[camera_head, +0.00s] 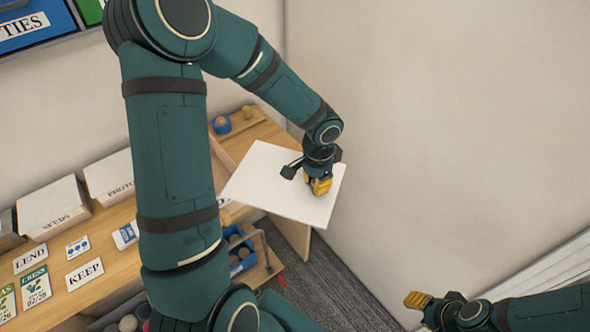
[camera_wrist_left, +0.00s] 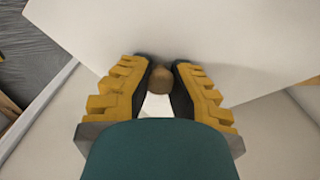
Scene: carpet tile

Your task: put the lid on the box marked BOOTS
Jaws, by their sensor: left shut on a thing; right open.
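A flat white lid (camera_head: 272,183) hangs near the right end of the wooden table in the head view, tilted. My left gripper (camera_head: 319,187) is over it, shut on its round brown knob. In the left wrist view the knob (camera_wrist_left: 160,80) sits between the yellow fingers of the left gripper (camera_wrist_left: 160,92), with the white lid (camera_wrist_left: 230,40) behind it. My right gripper (camera_head: 418,300) is open and empty at the lower right, away from the table. I see no box marked BOOTS; my left arm hides part of the table.
White boxes marked SEEDS (camera_head: 50,207) and PHOTO (camera_head: 110,176) stand on the table (camera_head: 92,240). Cards reading LEND (camera_head: 29,260) and KEEP (camera_head: 84,275) lie in front. A blue crate (camera_head: 240,252) with round items sits lower down. A plain wall (camera_head: 430,130) is to the right.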

